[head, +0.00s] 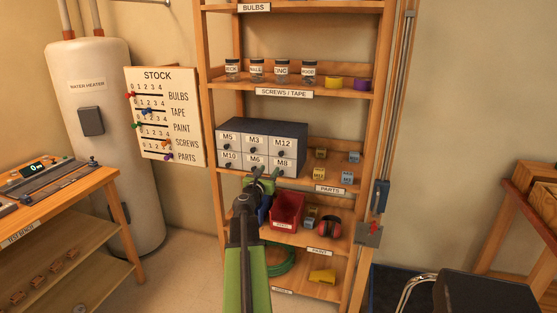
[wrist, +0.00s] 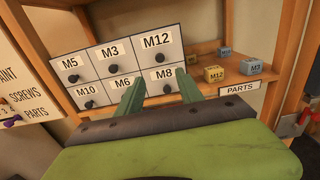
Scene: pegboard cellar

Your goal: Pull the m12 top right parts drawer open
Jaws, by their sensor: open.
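The parts cabinet (head: 262,132) is a dark box with white-labelled drawers in two rows, on the parts shelf in the head view. The M12 drawer (head: 284,144) is at its top right, with a dark round knob; it is shut, flush with the others. In the wrist view the M12 drawer (wrist: 161,46) shows its knob below the label. My gripper (head: 262,178) is open and empty, in front of the cabinet and below the M12 drawer. In the wrist view its two green fingers (wrist: 160,93) point at the lower row, with the M8 drawer between and above them, apart from the knob.
Small labelled boxes (wrist: 214,74) stand right of the cabinet on the same shelf. A shelf with jars (head: 282,73) is above. Below are a red bin (head: 287,210) and red earmuffs (head: 330,226). The wooden shelf post (head: 212,130) stands left of the cabinet.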

